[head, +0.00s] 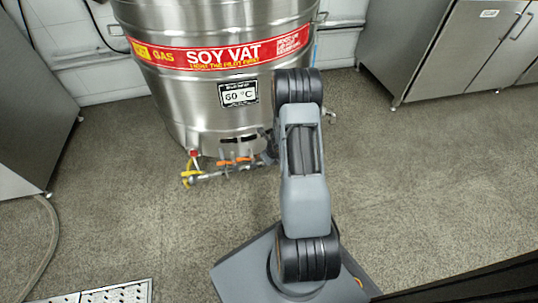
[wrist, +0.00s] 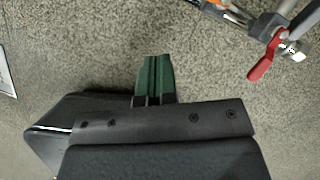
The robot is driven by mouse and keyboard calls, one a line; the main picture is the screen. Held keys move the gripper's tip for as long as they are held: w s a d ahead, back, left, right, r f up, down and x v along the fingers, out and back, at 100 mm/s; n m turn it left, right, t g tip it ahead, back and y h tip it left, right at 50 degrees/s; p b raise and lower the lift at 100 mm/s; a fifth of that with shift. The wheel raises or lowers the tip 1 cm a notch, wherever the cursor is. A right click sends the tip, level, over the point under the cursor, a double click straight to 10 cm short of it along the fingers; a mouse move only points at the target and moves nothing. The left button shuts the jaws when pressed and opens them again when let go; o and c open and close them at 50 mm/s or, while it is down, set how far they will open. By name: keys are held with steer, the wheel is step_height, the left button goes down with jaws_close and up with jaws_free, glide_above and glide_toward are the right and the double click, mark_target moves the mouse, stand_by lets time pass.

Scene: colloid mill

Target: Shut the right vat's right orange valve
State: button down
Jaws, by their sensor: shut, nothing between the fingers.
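The steel soy vat (head: 220,85) stands at the upper middle of the head view, with a pipe of small valves low on its front. Orange valve handles (head: 233,161) show on that pipe, left of my arm; the pipe's right end is partly hidden by the arm. In the wrist view, part of an orange handle (wrist: 228,9) shows at the top edge, beside a red lever (wrist: 265,62) on grey fittings. My gripper (wrist: 153,62) has green fingers, shut together and empty over the floor, apart from the handles in the picture. In the head view the fingers are hidden.
A yellow fitting (head: 187,178) is at the pipe's left end. Steel cabinets (head: 455,50) stand at the upper right, another (head: 30,110) at the left. A floor grate (head: 115,293) and hose (head: 48,240) lie lower left. The speckled floor right of my arm is clear.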

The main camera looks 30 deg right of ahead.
steer(key=shift+a+p+v, duration=0.15)
steer(key=shift+p+v, duration=0.1)
steer(key=shift+v, duration=0.55)
steer(key=shift+a+p+v, duration=0.1)
steer(key=shift+p+v, duration=0.15)
steer(key=shift+v, duration=0.6)
steer(key=shift+r, duration=0.1)
steer(key=a+r+n+y+p, duration=0.1)
steer(key=a+r+n+p, duration=0.4)
steer(key=r, duration=0.7)
steer(key=a+r+n+y+p, duration=0.1)
steer(key=a+r+n+p, duration=0.35)
steer(key=r, duration=0.65)
steer(key=a+r+n+p, duration=0.3)
steer(key=r+n+p, duration=0.35)
steer(key=r, duration=0.55)
steer(key=s+a+r+n+h+p, duration=0.1)
steer(key=s+r+n+p, duration=0.4)
steer(key=r, duration=0.5)
steer(key=s+a+r+n+h+p, duration=0.1)
steer(key=s+r+n+p, duration=0.4)
steer(key=r, duration=0.5)
steer(key=s+a+r+n+p, duration=0.3)
steer(key=s+r+n+p, duration=0.2)
steer(key=r+n+p, duration=0.3)
step_height(320, 180, up, 3)
steer(key=shift+s+a+f+g+h+p, duration=0.15)
steer(key=shift+s+a+g+h+p, duration=0.2)
steer(key=shift+p, duration=0.55)
steer(key=shift+w, duration=0.1)
